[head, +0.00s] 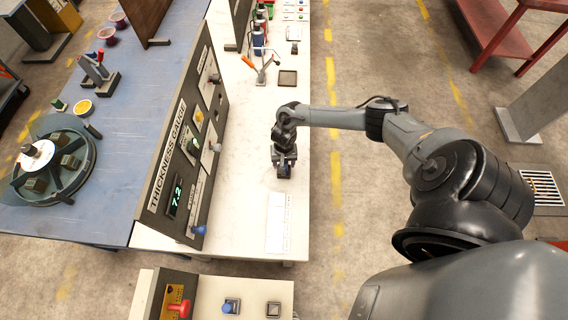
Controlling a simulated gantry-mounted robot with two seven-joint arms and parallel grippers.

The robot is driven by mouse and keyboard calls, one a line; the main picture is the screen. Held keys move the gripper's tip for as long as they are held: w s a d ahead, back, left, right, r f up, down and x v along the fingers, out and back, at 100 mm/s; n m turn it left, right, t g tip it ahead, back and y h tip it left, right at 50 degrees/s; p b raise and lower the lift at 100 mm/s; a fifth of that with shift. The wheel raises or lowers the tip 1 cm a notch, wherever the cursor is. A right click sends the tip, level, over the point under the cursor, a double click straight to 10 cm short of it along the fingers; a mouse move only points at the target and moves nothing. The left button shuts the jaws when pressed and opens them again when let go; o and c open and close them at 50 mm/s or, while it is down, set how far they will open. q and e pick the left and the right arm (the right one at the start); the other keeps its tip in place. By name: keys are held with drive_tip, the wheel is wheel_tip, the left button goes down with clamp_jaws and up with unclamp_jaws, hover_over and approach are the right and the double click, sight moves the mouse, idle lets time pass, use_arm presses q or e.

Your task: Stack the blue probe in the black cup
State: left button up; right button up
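My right gripper (284,172) points down over the white table, beside the thickness gauge panel. It is small in the head view, and a dark, slightly bluish shape sits at its fingertips; I cannot tell if this is a held object or the fingers. A small blue piece (199,229) shows at the lower right edge of the panel; I cannot tell if it is the blue probe. A blue upright piece (258,46) stands farther back on the table. I cannot make out the black cup for certain. My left gripper is not in view.
The gauge panel (187,150) stands along the table's left side. A white sheet (277,222) lies in front of my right gripper. A dark square tray (288,78) and an orange-handled tool (248,63) are behind it. A round fixture (72,190) sits on the blue table.

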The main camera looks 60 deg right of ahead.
wheel_tip(320, 180, up, 10)
drive_tip(key=shift+f+p, duration=0.1)
drive_tip(key=shift+p, duration=0.5)
drive_tip(key=shift+r, duration=0.3)
drive_tip(key=w+a+n+t+y, duration=0.15)
drive_tip(key=a+n+t, duration=0.45)
drive_tip(key=a, duration=1.4)
drive_tip(key=s+a+r+n, duration=0.1)
drive_tip(key=a+r+n, duration=0.2)
drive_tip(key=a+n, duration=0.25)
drive_tip(key=s+d+r+n+g+h, duration=0.1)
drive_tip(key=s+d+r+n+g, duration=0.1)
drive_tip(key=s+r, duration=0.6)
drive_tip(key=s, duration=0.3)
drive_tip(key=shift+s+r, duration=0.25)
drive_tip(key=shift+s, duration=0.1)
